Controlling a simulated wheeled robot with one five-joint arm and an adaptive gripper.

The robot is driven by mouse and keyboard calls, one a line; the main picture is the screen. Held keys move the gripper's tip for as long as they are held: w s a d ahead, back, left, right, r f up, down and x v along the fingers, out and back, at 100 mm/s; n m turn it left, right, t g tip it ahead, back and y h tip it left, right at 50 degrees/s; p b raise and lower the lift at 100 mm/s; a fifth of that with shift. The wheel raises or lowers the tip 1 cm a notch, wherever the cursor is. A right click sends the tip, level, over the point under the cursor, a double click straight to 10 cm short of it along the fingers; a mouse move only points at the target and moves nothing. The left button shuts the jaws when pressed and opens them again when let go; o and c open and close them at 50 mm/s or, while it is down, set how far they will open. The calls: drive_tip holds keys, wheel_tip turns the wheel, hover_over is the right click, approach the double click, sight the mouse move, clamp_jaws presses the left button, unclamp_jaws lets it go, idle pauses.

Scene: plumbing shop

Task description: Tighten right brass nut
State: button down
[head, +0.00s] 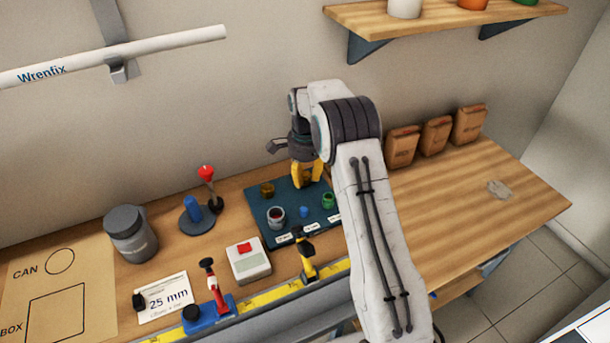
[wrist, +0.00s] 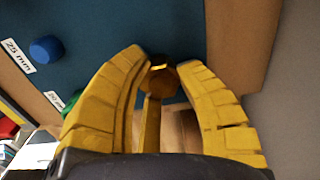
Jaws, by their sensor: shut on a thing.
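My gripper (head: 307,184) has yellow fingers and points down at the back right of a dark blue mat (head: 258,215) on the bench. In the wrist view the fingertips (wrist: 164,66) close on both sides of a small brass-brown faceted piece, which I take for the right brass nut (wrist: 163,82). In the head view the fingers hide this nut. Another brass-coloured piece (head: 267,189) stands on the mat to the left of my gripper, apart from it. I cannot tell how far the held nut is turned.
On the mat are a grey cup (head: 276,214), a blue cap (head: 303,211) and a green ring (head: 327,200). A red-knobbed lever (head: 206,173) and a grey canister (head: 130,233) stand left. Brown bags (head: 437,134) line the wall. The right bench is mostly clear.

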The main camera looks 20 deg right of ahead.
sight(304, 175)
drive_tip(key=m, duration=0.6)
drive_tip(key=shift+s+f, duration=0.1)
drive_tip(key=shift+f, duration=0.05)
drive_tip(key=shift+m, duration=0.4)
drive_tip(key=c, duration=0.8)
unclamp_jaws()
drive_tip(key=shift+r, duration=0.2)
drive_tip(key=shift+r, duration=5.9)
